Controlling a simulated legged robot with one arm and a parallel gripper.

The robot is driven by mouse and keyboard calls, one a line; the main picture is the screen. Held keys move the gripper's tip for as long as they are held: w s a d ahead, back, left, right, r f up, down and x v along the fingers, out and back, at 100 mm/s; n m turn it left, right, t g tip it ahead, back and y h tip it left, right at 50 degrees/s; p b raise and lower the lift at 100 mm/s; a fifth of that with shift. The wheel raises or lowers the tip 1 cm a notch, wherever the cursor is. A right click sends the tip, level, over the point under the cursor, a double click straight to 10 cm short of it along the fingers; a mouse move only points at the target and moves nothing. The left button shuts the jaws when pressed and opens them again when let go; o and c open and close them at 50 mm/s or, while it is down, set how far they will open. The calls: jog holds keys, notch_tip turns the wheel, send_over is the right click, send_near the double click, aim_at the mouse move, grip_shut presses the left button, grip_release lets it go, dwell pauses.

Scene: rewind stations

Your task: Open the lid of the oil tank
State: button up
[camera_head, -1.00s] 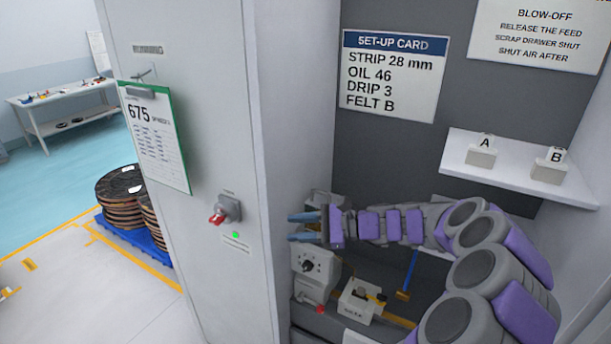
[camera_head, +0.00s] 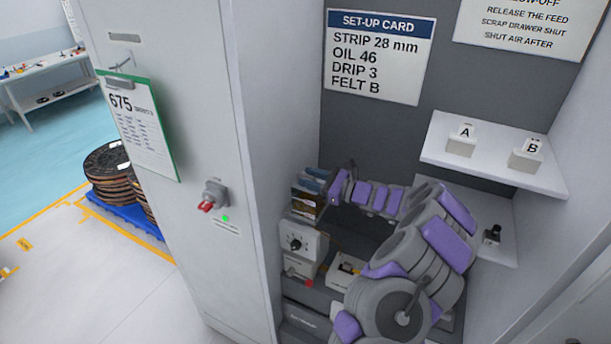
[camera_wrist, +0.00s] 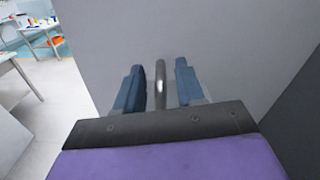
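In the head view, a small tank-like box (camera_head: 305,208) with dark and amber sides stands at the left of the recess, above a grey dial unit. I take it to be the oil tank, but its lid cannot be made out clearly. My gripper (camera_head: 316,178) is over the top of this box, partly merged with it in view. In the wrist view, my gripper (camera_wrist: 158,88) has its two blue fingers apart. A grey rounded bar (camera_wrist: 160,82) with a bright highlight shows between them, with gaps on both sides. Whether it is the lid's handle I cannot tell.
The dial unit (camera_head: 298,243) stands below. A white box (camera_head: 343,272) is to its right, partly behind my arm. A shelf (camera_head: 545,186) holds blocks A and B. The cabinet side wall (camera_head: 268,130) closes the left.

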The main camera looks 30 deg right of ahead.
jog(key=shift+w, duration=0.4)
jog(key=shift+w+d, duration=0.1)
jog(key=shift+w, duration=0.05)
jog(key=shift+a, duration=0.4)
jog(key=shift+c, duration=0.4)
jog(key=shift+a, duration=0.15)
jog(key=shift+c, duration=0.7)
jog(key=c, duration=0.3)
jog(key=shift+d, duration=0.2)
grip_shut()
